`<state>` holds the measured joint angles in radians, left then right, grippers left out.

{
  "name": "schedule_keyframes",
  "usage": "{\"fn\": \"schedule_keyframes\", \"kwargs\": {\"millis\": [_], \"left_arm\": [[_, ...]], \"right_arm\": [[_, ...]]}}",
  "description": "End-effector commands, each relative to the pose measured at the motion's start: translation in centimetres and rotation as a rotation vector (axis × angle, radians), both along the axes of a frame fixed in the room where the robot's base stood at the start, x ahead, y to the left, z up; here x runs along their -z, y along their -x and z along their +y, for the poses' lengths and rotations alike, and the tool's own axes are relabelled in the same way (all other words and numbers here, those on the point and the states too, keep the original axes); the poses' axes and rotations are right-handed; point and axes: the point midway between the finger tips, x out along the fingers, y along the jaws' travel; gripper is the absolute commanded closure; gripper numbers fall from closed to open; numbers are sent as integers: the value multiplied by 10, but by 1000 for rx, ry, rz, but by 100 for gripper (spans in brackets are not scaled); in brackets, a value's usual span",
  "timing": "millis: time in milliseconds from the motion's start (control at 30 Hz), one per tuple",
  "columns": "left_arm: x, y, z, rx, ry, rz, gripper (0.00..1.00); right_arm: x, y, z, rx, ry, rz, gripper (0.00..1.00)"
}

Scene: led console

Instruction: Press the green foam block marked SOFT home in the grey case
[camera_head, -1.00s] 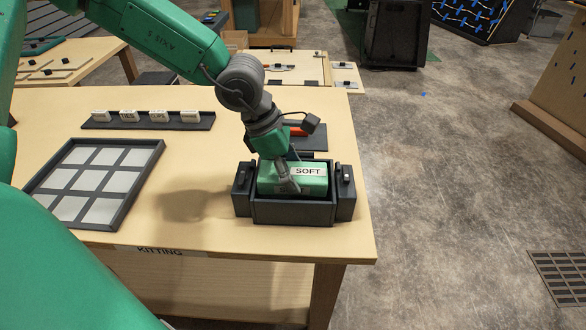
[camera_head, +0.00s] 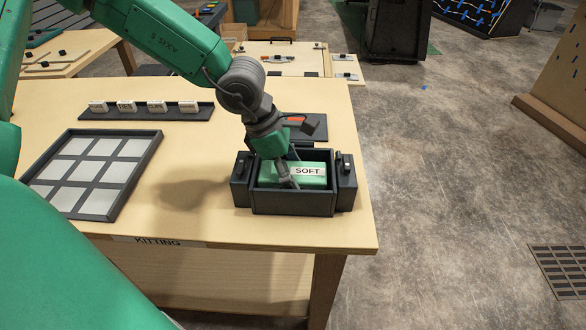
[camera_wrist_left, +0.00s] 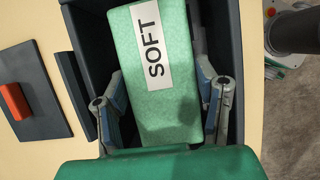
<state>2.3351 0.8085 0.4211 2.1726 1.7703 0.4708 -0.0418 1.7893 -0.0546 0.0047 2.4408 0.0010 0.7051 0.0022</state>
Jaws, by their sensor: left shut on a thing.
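The green foam block (camera_head: 312,181) with a white SOFT label lies inside the dark grey case (camera_head: 293,204) near the table's right edge. Its top shows around the rim height in the head view; whether it touches the case floor is hidden. My left gripper (camera_head: 286,179) reaches down into the case and is shut on the block. In the left wrist view, its two fingers flank the block (camera_wrist_left: 165,108), which lies slightly turned against the case walls (camera_wrist_left: 88,35). My right gripper is not in view.
A dark tray with pale squares (camera_head: 126,183) lies left on the table (camera_head: 190,230). A dark rail (camera_head: 145,116) with several white labelled blocks stands behind it. A dark plate with a red piece (camera_head: 294,119) lies just behind the case. Bare table separates tray and case.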

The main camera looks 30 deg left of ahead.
Motion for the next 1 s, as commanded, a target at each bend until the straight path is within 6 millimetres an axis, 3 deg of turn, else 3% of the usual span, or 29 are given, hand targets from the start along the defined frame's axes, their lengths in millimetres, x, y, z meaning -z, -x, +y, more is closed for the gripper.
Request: {"fn": "schedule_keyframes", "kwargs": {"millis": [400, 433, 500, 800, 1000], "left_arm": [[6, 0, 0, 0, 0, 0, 59], [6, 0, 0, 0, 0, 0, 38], [6, 0, 0, 0, 0, 0, 21], [4, -1, 2, -2, 1, -4, 21], [-23, 3, 11, -6, 4, -9, 21]], "right_arm": [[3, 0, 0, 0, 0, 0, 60], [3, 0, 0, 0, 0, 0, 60], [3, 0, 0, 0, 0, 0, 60], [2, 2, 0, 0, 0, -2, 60], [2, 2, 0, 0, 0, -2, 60]]}}
